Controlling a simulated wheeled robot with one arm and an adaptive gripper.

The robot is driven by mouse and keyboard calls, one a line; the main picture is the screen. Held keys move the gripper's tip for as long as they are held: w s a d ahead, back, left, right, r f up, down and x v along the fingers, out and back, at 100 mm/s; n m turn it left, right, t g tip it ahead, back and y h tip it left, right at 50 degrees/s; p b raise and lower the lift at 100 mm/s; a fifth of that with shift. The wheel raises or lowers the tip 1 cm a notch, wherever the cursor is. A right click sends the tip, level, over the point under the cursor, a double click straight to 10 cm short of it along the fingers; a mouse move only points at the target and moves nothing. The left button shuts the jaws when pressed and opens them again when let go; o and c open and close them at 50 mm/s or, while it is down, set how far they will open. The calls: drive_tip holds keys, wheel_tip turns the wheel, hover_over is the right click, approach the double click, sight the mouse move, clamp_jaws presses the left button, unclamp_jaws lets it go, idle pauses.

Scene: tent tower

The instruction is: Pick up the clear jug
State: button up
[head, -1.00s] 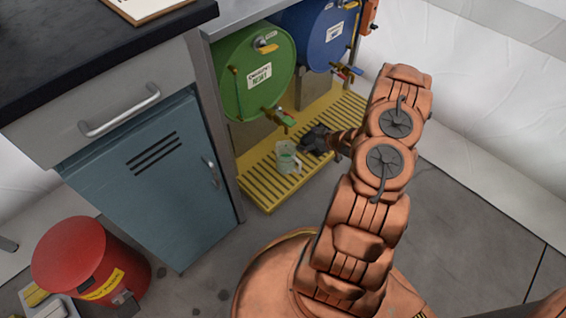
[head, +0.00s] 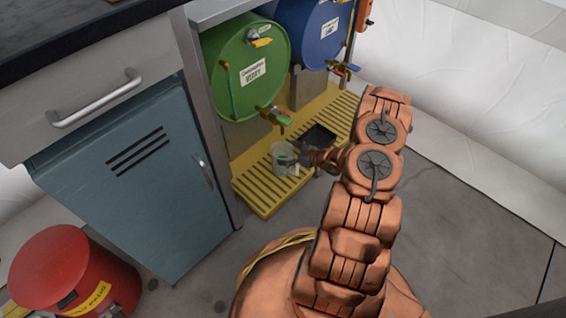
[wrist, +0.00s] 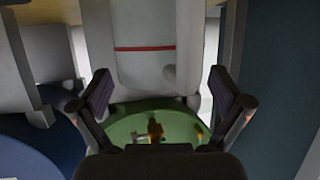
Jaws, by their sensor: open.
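The clear jug (head: 281,153) stands on the yellow slatted platform, below and in front of the green drum's tap. My gripper (head: 300,158) is beside the jug on its right in the head view, and the arm partly covers that area. In the wrist view the clear jug (wrist: 143,70) fills the upper middle, with a red line across it and what looks like its handle on the right. My gripper's two fingers (wrist: 163,98) are spread wide, one toward each side of the jug. No grip on it shows.
The green drum (head: 240,72) and blue drum (head: 318,35) lie above the yellow platform (head: 262,200). A brass tap with a green end (head: 275,115) hangs close above the jug. The blue cabinet (head: 130,190) is at left, with a red can (head: 62,270) before it. Floor at right is clear.

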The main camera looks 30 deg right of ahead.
drive_tip(key=shift+b+x, duration=0.3)
drive_tip(key=shift+x, duration=0.95)
drive_tip(key=c, duration=1.5)
